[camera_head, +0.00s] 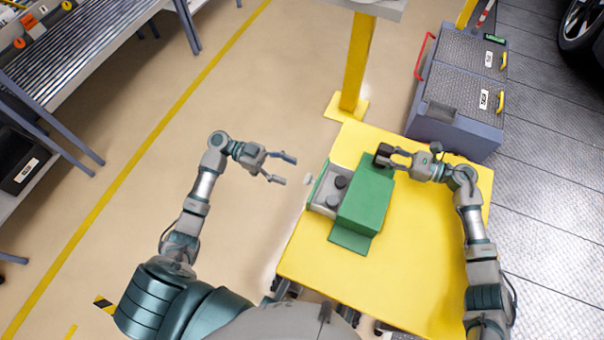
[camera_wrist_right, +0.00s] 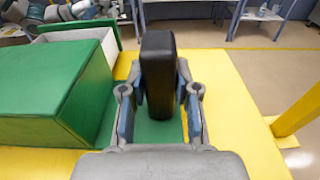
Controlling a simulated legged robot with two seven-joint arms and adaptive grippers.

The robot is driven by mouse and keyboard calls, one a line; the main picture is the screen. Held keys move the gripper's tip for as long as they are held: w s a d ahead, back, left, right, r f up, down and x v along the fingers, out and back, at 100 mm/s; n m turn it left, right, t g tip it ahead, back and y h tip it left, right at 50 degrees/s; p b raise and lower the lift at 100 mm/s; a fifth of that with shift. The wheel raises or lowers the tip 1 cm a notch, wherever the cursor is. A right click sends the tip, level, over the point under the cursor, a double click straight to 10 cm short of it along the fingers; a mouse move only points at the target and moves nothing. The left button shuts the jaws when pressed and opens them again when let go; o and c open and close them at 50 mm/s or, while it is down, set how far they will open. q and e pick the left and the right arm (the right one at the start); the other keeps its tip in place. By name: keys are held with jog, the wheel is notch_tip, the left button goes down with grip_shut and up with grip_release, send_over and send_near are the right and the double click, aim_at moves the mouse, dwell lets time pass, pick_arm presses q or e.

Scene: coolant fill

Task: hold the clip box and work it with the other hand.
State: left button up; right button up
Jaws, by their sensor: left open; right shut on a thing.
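The clip box (camera_head: 367,203) is green and sits on the yellow table. Its left end is open, showing a light grey inner part (camera_head: 326,200) with dark round pieces in it. Green flaps stick out at its sides. My right gripper (camera_head: 388,156) is shut on a black block (camera_head: 383,150) at the box's far end. In the right wrist view the black block (camera_wrist_right: 158,75) stands upright between the fingers, over a green flap (camera_wrist_right: 160,131), beside the green box (camera_wrist_right: 45,92). My left gripper (camera_head: 284,170) is open and empty, left of the box, apart from it.
The yellow table (camera_head: 425,260) is bare right of and in front of the box. A yellow post (camera_head: 357,65) stands behind the table. A grey cart (camera_head: 458,95) with a red handle stands at the back right. Shelving (camera_head: 75,55) is at the far left.

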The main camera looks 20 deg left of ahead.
pick_arm(q)
jog(key=a, duration=0.4)
jog(key=shift+a, duration=0.4)
pick_arm(e)
jog(key=o, duration=1.1)
